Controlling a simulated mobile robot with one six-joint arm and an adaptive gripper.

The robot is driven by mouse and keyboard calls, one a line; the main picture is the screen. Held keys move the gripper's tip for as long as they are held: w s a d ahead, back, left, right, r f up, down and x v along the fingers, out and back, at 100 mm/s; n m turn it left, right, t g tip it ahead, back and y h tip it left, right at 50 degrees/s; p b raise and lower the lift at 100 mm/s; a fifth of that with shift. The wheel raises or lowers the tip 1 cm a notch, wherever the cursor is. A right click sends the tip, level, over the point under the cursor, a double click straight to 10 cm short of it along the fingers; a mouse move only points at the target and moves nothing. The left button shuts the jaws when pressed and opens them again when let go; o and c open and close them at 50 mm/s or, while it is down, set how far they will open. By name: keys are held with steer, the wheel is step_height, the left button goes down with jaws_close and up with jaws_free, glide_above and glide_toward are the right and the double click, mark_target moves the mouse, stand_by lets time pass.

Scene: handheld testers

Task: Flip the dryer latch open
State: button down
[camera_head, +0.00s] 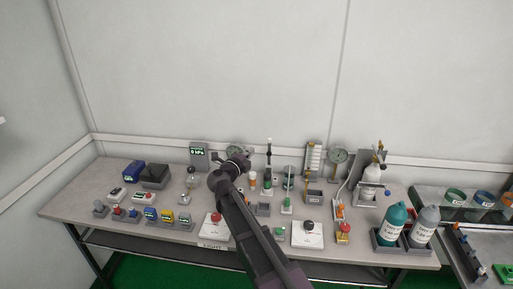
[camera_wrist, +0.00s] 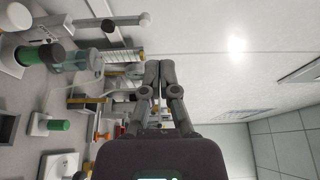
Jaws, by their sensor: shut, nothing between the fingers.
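My gripper (camera_head: 238,160) is raised over the back middle of the bench, in front of a round gauge. In the wrist view my gripper (camera_wrist: 159,68) has its two fingers together, with nothing between them. I cannot tell for certain which device is the dryer, and no latch can be made out. A slim upright device with a green part (camera_head: 268,182) stands just right of the gripper in the head view.
The grey bench (camera_head: 75,205) is crowded with small testers. A gauge (camera_head: 338,157) and a white bottle (camera_head: 372,175) stand at the back right. A teal bottle (camera_head: 392,222) and a grey bottle (camera_head: 424,226) stand at the front right.

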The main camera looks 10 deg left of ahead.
steer(key=shift+v, duration=1.15)
steer(key=shift+r, duration=0.2)
steer(key=w+d+r+n+y+p, duration=0.2)
steer(key=d+r+n+y+p, duration=0.2)
steer(key=n+y, duration=0.9)
steer(key=s+d+f+n+g+h+p, duration=0.1)
steer(key=s+d+f+n+g+p, duration=0.1)
steer(key=s+d+f+n+g, duration=0.45)
steer(key=s+d+f+n+g+h+p, duration=0.1)
steer(key=s+d+f+n+g, duration=0.25)
steer(key=d, duration=0.55)
steer(key=s+d+f+g+h+p, duration=0.1)
steer(key=s+d+g+h, duration=0.1)
steer(key=s+d, duration=0.5)
steer(key=s+d+f+m+g+h+p, duration=0.1)
steer(key=s+d+f+g+h, duration=0.1)
steer(key=s+d+g, duration=0.3)
steer(key=s+d+h, duration=0.1)
steer(key=s+d, duration=0.1)
steer(key=d, duration=0.2)
steer(key=shift+s+d+f, duration=0.15)
steer(key=shift+s+f, duration=0.1)
